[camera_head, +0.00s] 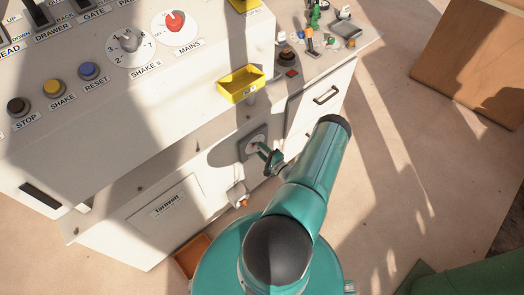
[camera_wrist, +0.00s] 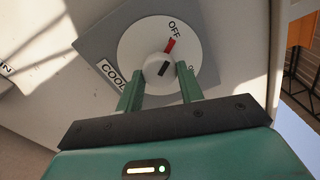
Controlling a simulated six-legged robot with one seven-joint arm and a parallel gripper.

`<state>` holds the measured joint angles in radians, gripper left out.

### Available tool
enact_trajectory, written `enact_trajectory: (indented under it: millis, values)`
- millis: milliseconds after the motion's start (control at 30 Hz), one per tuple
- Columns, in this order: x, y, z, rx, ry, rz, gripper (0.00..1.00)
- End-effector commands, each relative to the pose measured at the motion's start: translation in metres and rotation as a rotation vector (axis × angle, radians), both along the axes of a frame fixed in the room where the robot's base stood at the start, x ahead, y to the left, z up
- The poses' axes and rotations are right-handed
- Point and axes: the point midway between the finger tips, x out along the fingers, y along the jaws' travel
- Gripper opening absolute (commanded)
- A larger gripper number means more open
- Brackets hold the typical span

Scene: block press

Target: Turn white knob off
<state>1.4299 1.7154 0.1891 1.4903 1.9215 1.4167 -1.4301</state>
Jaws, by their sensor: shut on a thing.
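The white knob (camera_wrist: 156,66) sits at the middle of a round white dial (camera_wrist: 196,40) on a grey plate. The dial reads OFF at its top, and a second label at its right is partly cut off. A red mark (camera_wrist: 169,46) lies between the knob and OFF, and a dark mark shows on the knob. My gripper (camera_wrist: 160,76) is shut on the white knob, one green finger on each side. In the head view my gripper (camera_head: 268,155) is at the dial (camera_head: 254,146) on the cabinet's lower front; the knob is mostly hidden there.
A plate beside the dial reads COOL, its end hidden. A yellow tray (camera_head: 240,84) juts out above my gripper. A small white fixture (camera_head: 238,194) is at lower left, and an orange-brown bin (camera_head: 192,256) stands on the floor. Open floor lies to the right.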

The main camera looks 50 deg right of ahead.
Motion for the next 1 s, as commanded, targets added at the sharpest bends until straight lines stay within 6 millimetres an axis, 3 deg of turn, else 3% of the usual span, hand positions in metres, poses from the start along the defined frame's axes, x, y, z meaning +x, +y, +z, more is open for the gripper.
enact_trajectory:
  millis: [733,767,867,1000]
  values:
    - [-0.0003,-0.0005,0.0003,-0.106,0.024,-0.001,0.14]
    - [-0.0003,-0.0005,0.0003,-0.106,0.024,-0.001,0.39]
    - [-0.0002,-0.0005,0.0003,-0.105,0.024,-0.001,0.59]
    - [-0.0002,-0.0004,0.0003,-0.105,0.024,0.000,0.59]
